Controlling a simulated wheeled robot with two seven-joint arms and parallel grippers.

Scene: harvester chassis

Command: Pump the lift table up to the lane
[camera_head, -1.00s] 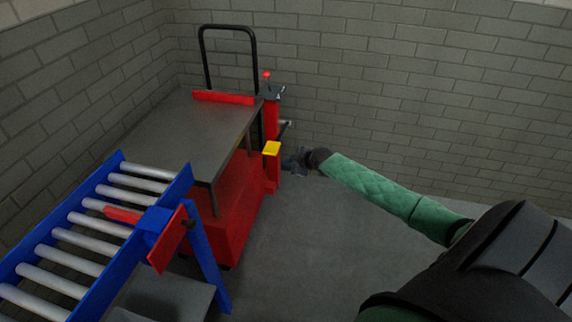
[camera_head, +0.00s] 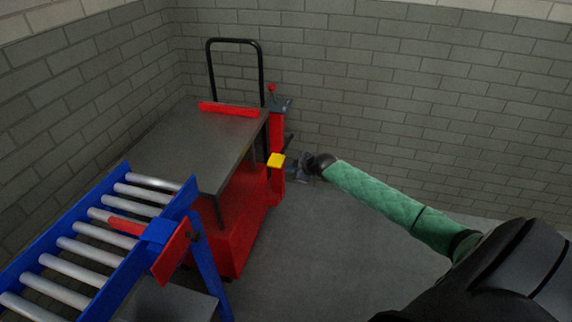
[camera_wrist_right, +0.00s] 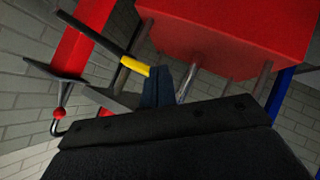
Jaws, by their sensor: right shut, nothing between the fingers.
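The lift table has a flat grey top (camera_head: 190,140) over a red body (camera_head: 240,225), and it stands beside the blue-framed roller lane (camera_head: 82,245). From the head I cannot tell whether top and lane are level. My right gripper (camera_head: 303,166) is just right of this post. In the right wrist view its dark fingers (camera_wrist_right: 158,86) are shut and empty, close to a dark bar with a yellow band (camera_wrist_right: 135,66). Contact is unclear. My left gripper is not in view.
A black push handle (camera_head: 235,42) rises at the table's far end. A small lever with a red knob (camera_head: 271,88) tops the red column. A red stop (camera_head: 172,252) hangs at the lane's end. The floor (camera_head: 320,255) right of the table is clear. Brick walls enclose the corner.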

